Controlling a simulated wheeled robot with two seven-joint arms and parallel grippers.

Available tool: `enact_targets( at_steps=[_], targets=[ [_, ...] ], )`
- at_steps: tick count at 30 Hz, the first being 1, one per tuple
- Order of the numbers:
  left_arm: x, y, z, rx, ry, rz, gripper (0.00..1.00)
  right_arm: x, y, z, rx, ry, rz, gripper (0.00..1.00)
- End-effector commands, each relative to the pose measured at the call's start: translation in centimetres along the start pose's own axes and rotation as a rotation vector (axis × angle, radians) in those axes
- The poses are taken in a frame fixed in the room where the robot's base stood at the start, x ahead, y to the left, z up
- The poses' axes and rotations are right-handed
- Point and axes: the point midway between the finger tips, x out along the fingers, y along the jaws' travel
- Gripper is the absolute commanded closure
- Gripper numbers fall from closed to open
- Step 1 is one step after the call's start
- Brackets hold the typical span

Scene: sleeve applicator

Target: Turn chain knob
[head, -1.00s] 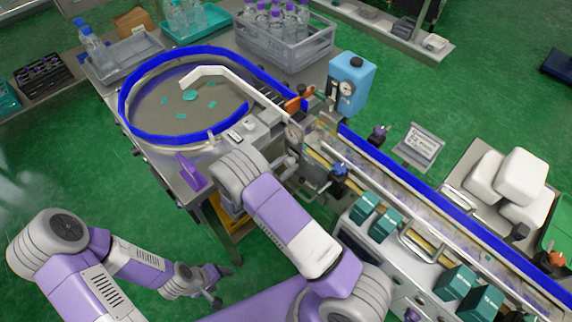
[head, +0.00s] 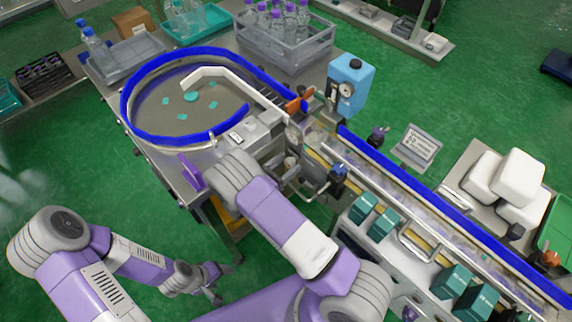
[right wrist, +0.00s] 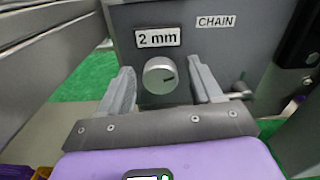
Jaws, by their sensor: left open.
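My right gripper (right wrist: 163,88) is open in the right wrist view, with one finger on each side of the knob. A gap shows between the knob and each finger. In the head view my right arm hides the knob. My left gripper (head: 214,297) is open and empty, low over the green floor at the bottom left.
A round table with a blue rim (head: 128,122) stands beyond my right arm. A conveyor with a blue rail (head: 440,205) runs to the lower right. A blue box with a gauge (head: 351,78) stands behind it. A grey crate of bottles (head: 285,45) sits at the back.

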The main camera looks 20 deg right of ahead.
Motion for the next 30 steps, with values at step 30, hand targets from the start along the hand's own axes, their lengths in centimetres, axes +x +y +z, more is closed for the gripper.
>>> enact_targets(
  at_steps=[30],
  targets=[
    [-0.8, 0.3, 0.0, 0.0, 0.0, 0.0, 0.33, -7.6, 0.0, 0.0, 0.001, 0.0, 0.0, 0.35]
  ],
)
